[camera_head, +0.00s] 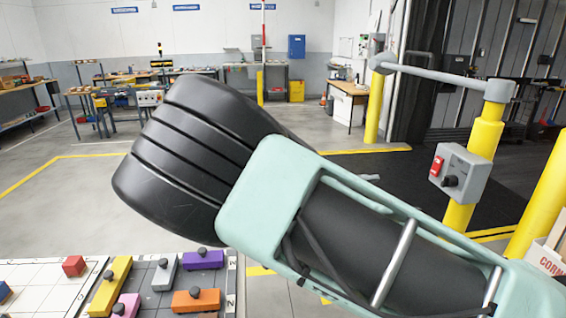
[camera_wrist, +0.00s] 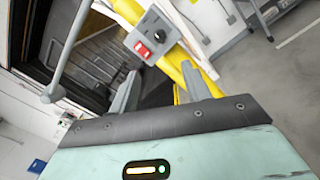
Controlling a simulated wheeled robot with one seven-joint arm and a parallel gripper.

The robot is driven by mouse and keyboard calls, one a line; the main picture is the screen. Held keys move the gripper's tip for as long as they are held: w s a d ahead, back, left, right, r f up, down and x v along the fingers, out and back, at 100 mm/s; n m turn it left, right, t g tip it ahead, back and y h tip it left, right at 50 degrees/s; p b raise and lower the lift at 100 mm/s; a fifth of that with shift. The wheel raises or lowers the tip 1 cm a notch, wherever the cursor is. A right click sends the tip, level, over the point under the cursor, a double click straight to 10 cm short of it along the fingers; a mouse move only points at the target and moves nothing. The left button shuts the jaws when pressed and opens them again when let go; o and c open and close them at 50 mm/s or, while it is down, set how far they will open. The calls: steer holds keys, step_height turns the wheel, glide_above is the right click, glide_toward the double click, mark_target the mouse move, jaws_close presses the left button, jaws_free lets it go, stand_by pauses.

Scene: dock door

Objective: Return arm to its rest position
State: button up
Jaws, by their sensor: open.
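My gripper (camera_wrist: 158,70) shows in the wrist view with its two grey fingers spread apart and nothing between them. In the head view my mint-green and black arm crosses the middle and lower right, and I cannot make out the fingers there. Beyond the fingers in the wrist view is a grey control box (camera_wrist: 148,40) with a red switch and a black knob. The same control box (camera_head: 459,174) shows in the head view on a yellow post, right of my arm. The fingers look apart from it; the exact gap is unclear.
A grey bar (camera_head: 432,75) spans between yellow posts by the dark dock door (camera_head: 510,60). A board (camera_head: 30,275) with coloured knobbed blocks lies at lower left. Workbenches (camera_head: 135,85) line the back. A carton (camera_head: 545,262) is at the right edge. Open floor lies at left.

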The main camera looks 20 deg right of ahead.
steer(key=s+a+f+y, duration=0.6)
steer(key=s+f+y, duration=0.2)
steer(key=f+y, duration=0.15)
steer(key=s+a+r+t+y+b, duration=0.1)
steer(key=s+a+r+t+y, duration=0.1)
steer(key=s+a, duration=0.4)
steer(key=s+a+r+m+t+y+b, duration=0.1)
steer(key=s+a+r+y, duration=0.3)
steer(key=a, duration=0.7)
steer(key=s+y, duration=0.2)
steer(key=y, duration=0.1)
steer(key=shift+s+a+t, duration=0.15)
steer(key=shift+s+t, duration=0.15)
steer(key=shift+t, duration=0.1)
